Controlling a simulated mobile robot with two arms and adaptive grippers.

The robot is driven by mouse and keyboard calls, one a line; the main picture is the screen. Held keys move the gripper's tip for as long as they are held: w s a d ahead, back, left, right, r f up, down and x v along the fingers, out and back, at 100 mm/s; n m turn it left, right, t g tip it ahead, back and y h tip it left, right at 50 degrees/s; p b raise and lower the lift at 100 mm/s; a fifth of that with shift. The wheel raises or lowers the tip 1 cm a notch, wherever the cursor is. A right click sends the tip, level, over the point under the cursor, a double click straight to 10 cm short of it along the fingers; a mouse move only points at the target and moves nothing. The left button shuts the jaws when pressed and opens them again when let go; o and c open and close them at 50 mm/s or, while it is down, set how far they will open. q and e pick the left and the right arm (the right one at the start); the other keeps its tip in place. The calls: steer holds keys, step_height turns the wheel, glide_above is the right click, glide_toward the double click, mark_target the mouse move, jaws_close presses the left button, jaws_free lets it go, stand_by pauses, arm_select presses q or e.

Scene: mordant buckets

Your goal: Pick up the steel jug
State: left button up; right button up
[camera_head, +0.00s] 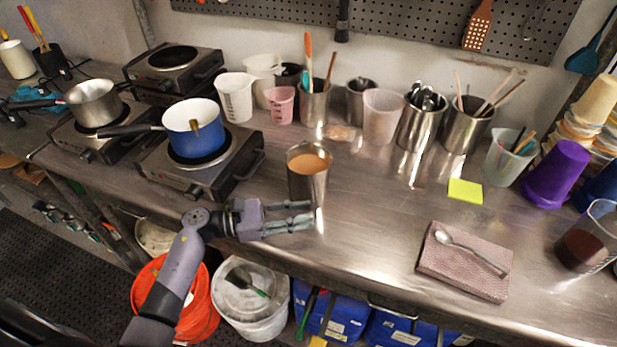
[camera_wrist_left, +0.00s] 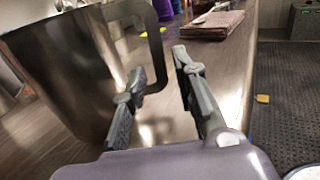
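The steel jug (camera_head: 308,184) stands upright near the front edge of the steel bench, filled close to the rim with tan liquid. My left gripper (camera_head: 306,214) is in front of it, at the bench's front edge, pointing right. In the left wrist view the jug (camera_wrist_left: 62,70) fills the left side, and its handle (camera_wrist_left: 158,48) shows beyond the gap between my fingertips. There my left gripper (camera_wrist_left: 160,78) is open with nothing between its fingers. One finger overlaps the jug's wall in that picture; I cannot tell whether they touch. My right gripper is not in view.
A hotplate with a blue pot (camera_head: 193,130) stands left of the jug. Steel utensil holders (camera_head: 420,124) and plastic beakers (camera_head: 236,98) line the back. A spoon lies on a folded pinkish cloth (camera_head: 450,274) at right. The bench between jug and cloth is clear.

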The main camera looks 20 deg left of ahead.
mark_target(315, 218)
arm_select(q)
steer(key=p+x, duration=0.1)
steer(key=x, duration=0.2)
steer(key=shift+w+d+r, duration=0.1)
steer(key=shift+d+r, duration=0.05)
steer(key=shift+d, duration=0.25)
steer(key=shift+a, duration=0.1)
jaws_close()
stand_by(0.6)
steer(key=shift+w+r, duration=0.1)
steer(key=shift+r, duration=0.05)
